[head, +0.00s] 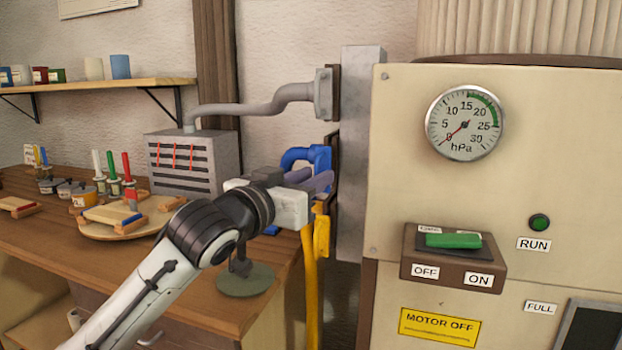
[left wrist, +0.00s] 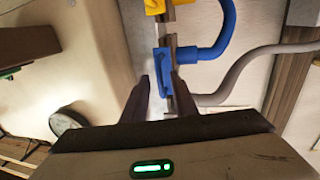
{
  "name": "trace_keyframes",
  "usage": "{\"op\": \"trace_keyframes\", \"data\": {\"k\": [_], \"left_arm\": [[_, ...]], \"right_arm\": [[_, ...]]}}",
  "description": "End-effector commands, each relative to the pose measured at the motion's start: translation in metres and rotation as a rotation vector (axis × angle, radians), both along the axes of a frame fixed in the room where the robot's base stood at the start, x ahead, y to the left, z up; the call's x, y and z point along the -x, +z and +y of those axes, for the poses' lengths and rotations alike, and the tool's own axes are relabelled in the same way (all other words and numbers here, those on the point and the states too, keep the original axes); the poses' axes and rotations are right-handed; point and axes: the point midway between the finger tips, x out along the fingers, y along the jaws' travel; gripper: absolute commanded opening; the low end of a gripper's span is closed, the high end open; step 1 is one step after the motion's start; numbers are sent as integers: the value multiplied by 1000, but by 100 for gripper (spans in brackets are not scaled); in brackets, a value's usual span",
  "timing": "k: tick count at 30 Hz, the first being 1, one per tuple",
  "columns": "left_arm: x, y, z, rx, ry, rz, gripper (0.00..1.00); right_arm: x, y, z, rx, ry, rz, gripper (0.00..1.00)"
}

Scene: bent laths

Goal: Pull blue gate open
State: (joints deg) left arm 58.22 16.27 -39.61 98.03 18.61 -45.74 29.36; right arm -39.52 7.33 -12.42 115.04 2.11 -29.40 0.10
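The blue gate (head: 320,154) is on the side of the grey metal post, with a blue hose curving off it. It also shows in the left wrist view (left wrist: 162,60), just beyond my fingertips. My left gripper (head: 318,180) reaches in beside it, partly covering it in the head view. In the left wrist view its two dark fingers (left wrist: 160,84) stand apart, with a gap between them and a narrow metal strip near the right finger. I cannot tell whether a finger touches the gate. My right gripper is not in view.
A yellow gate (head: 321,238) with a yellow hose sits just below the blue one. The beige machine (head: 570,150) with a gauge (head: 465,123) and a green switch (head: 453,240) fills the right. A workbench (head: 40,230) with a grey vented box (head: 190,165) is at left.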

Motion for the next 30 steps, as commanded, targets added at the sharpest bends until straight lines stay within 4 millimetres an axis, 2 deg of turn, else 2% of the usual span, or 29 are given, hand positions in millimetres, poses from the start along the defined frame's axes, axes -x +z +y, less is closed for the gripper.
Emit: {"op": "trace_keyframes", "data": {"k": [1,5,30], "left_arm": [[0,0,0,0,0,0,22],[0,0,0,0,0,0,0],[0,-1,0,0,-1,1,0]], "right_arm": [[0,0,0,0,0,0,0],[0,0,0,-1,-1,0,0],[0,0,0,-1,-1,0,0]]}}
